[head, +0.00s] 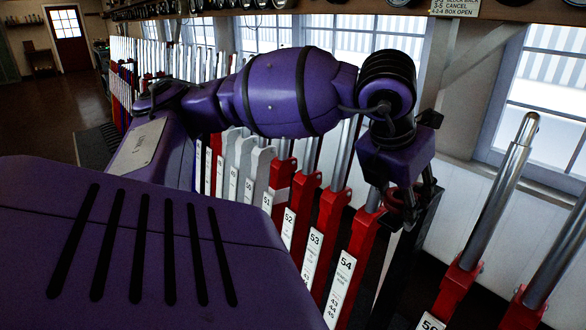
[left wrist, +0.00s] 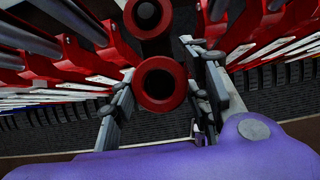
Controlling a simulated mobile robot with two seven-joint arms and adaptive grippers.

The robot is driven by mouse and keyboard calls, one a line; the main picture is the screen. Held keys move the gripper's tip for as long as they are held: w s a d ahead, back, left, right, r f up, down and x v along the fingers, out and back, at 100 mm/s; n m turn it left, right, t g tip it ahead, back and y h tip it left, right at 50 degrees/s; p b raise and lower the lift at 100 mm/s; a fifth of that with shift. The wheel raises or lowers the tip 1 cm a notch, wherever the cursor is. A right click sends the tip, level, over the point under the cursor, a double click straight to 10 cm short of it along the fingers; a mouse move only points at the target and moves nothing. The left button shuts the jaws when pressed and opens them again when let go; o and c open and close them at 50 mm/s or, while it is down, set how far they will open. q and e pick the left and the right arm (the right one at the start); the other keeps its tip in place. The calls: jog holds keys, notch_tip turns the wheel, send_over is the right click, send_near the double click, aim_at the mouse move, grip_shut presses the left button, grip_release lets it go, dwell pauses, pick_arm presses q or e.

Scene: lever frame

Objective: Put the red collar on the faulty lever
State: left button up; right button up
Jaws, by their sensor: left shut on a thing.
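My left gripper (head: 408,205) hangs from the purple arm at the right of the head view. In the left wrist view, the two fingers of my left gripper (left wrist: 162,100) stand on either side of a red collar (left wrist: 160,106) with a dark round hole and are shut on it. Another red ring-like part (left wrist: 128,20) shows just beyond it at the top; I cannot tell what it belongs to. Which lever is faulty is not clear from the frames. My right gripper is not in view.
A row of levers runs along the window wall. Red lever 54 (head: 342,278) stands just left of my gripper, beside a dark bar (head: 405,265). A red lever with a silver handle (head: 497,195) leans to the right. Lever 53 (head: 313,255) is close on the left.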

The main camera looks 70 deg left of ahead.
pick_arm(q)
jog(key=shift+r+p, duration=0.75)
jog(key=shift+r, duration=0.85)
jog(key=shift+r+p, duration=0.8)
jog(key=shift+r, duration=0.8)
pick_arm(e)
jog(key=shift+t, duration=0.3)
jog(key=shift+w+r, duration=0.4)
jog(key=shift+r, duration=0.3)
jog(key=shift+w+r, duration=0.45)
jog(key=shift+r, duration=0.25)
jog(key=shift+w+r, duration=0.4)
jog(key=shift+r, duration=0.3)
